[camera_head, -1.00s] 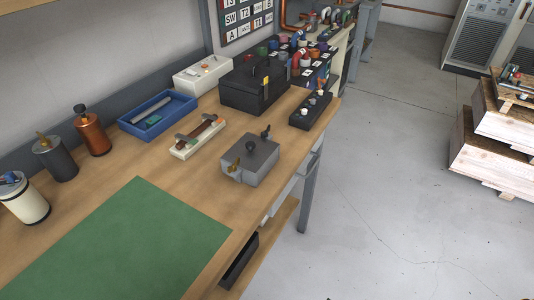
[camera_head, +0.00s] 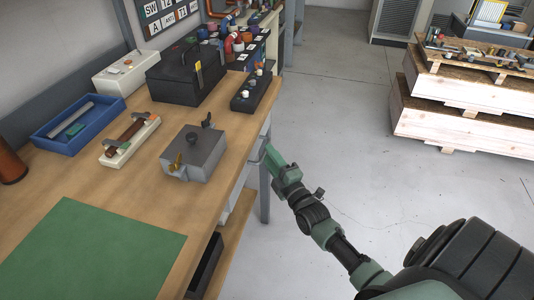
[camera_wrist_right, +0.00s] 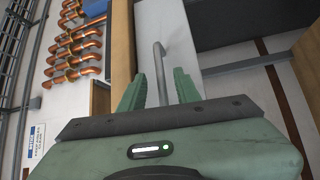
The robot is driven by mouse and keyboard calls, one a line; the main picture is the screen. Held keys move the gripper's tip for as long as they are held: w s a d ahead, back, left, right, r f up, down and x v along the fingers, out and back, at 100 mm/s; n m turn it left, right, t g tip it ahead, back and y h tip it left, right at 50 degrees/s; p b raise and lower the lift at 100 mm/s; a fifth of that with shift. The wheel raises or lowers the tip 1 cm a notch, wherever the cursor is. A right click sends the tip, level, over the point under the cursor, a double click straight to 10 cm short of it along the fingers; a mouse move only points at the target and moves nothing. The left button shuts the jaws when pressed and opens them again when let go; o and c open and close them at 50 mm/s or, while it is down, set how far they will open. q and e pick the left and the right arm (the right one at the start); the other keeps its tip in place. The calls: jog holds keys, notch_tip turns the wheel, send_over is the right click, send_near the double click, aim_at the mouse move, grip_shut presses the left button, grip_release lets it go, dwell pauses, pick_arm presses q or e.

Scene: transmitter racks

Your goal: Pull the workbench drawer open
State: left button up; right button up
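The wooden workbench (camera_head: 135,185) fills the left of the head view. Its drawer is under the top's right edge and mostly hidden there. In the right wrist view the pale drawer front (camera_wrist_right: 180,25) carries a grey bar handle (camera_wrist_right: 160,62). My right gripper (camera_head: 270,157) is at the bench's side, just below the top's edge. In the right wrist view its two green fingers (camera_wrist_right: 160,90) are apart, with the handle between them in the picture and gaps on both sides. Contact cannot be told. My left gripper is not in view.
A grey metal box (camera_head: 195,153), a black case (camera_head: 187,75), a blue tray (camera_head: 65,148) and a green mat (camera_head: 90,250) are on the bench. Wooden crates (camera_head: 470,105) stand at the right. The floor (camera_head: 335,100) between is clear.

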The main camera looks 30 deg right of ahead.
jog(key=shift+w+r, duration=0.1)
jog(key=shift+w, duration=0.85)
grip_shut()
dwell(0.7)
